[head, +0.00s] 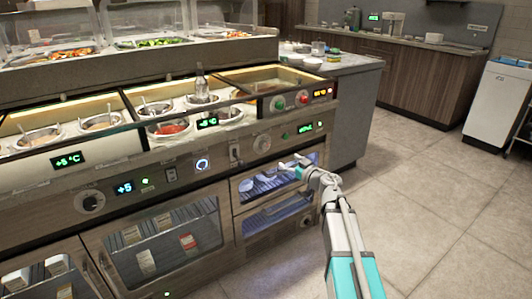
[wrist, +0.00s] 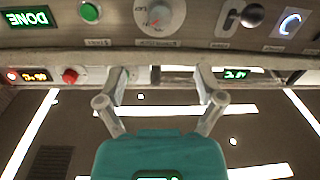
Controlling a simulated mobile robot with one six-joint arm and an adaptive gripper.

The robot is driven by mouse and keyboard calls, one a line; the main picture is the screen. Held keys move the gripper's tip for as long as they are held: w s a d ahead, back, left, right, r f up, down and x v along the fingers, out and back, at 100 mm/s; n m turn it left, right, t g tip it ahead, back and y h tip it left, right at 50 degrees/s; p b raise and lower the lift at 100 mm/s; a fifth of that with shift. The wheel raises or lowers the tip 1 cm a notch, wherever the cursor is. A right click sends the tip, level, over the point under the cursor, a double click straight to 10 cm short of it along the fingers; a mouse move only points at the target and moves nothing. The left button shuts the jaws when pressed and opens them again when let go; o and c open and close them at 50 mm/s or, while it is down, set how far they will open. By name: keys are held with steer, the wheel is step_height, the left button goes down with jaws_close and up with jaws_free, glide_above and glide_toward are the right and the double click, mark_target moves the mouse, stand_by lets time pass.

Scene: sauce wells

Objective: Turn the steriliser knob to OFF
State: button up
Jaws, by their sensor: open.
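The steriliser knob is a round pale dial (head: 262,143) on the front control strip, above a glass-doored cabinet (head: 276,180) lit blue-violet inside. In the wrist view the dial (wrist: 160,14) is at the top, cut by the frame edge, with a small red mark on it. Its lettering is too small to read, so its setting cannot be told. My gripper (head: 293,161) is in front of the cabinet, below and right of the dial in the head view. In the wrist view my gripper (wrist: 160,83) has its fingers wide apart, with nothing between them, apart from the dial.
Sauce wells (head: 100,122) sit above. Floor (head: 430,190) to the right is clear.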

mark_target(266, 146)
stand_by(0.4)
steer(key=x, duration=1.4)
steer(key=shift+r, duration=0.1)
steer(key=c, duration=1.1)
steer(key=shift+c, duration=0.2)
steer(key=shift+n, duration=0.5)
steer(key=n, duration=0.4)
steer(key=shift+p, duration=0.3)
steer(key=n, duration=0.4)
steer(key=shift+s+n, duration=0.1)
steer(key=shift+n, duration=0.3)
